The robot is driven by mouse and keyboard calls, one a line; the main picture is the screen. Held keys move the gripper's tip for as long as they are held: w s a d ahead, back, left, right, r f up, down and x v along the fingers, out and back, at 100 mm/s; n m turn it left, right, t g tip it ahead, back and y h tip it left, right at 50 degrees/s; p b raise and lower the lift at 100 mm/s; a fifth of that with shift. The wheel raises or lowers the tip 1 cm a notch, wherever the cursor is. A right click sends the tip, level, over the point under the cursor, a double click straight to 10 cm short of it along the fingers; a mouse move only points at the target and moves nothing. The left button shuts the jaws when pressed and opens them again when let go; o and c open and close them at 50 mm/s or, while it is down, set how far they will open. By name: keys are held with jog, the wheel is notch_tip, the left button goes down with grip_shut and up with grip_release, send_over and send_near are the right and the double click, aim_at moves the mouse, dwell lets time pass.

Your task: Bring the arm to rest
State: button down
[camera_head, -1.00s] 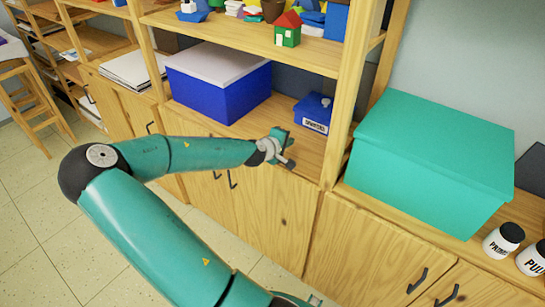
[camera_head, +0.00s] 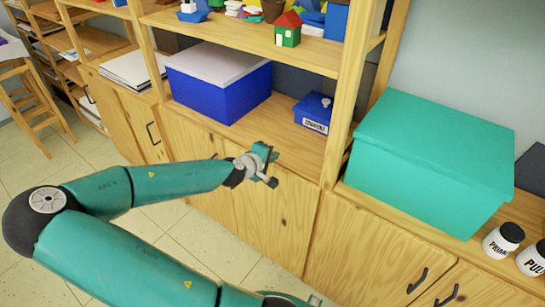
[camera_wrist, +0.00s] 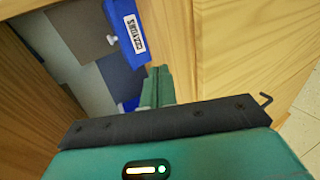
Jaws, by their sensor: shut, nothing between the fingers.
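My gripper (camera_head: 268,166) is in front of the wooden cabinet, near the shelf's front edge, at the end of my teal arm. It is shut and holds nothing. In the wrist view the shut fingers (camera_wrist: 158,88) point toward the shelf opening. The arm is bent, with its elbow at the lower left of the head view.
A small blue labelled box (camera_head: 313,112) and a larger blue box with a white lid (camera_head: 218,85) stand on the shelf (camera_head: 290,148). A large teal box (camera_head: 430,160) stands on the cabinet to the right, near white jars (camera_head: 503,240). Open floor (camera_head: 75,165) lies left.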

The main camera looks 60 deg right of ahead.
jog(key=shift+a, duration=0.1)
dwell(0.5)
jog(key=w+a+f+m+t+y, duration=0.1)
jog(key=w+a+f+y, duration=0.25)
jog(key=a, duration=0.45)
jog(key=w+a+f+m+t+y, duration=0.1)
jog(key=w+a+f+y, duration=0.25)
jog(key=a, duration=0.45)
jog(key=w+a+r+t+y, duration=0.2)
jog(key=w+a+r+y, duration=0.15)
jog(key=a, duration=0.45)
jog(key=w+a+r+n+t+y, duration=0.1)
jog(key=a+r+t+y, duration=0.1)
jog(key=a+r, duration=0.95)
jog(key=s+a+r+n+t, duration=0.1)
jog(key=s+a+r+n, duration=0.1)
jog(key=s+a+r, duration=0.6)
jog(key=a+r, duration=0.3)
jog(key=shift+r+n+t, duration=0.3)
jog(key=shift+r+n, duration=0.05)
jog(key=shift+n, duration=0.05)
jog(key=shift+s, duration=0.1)
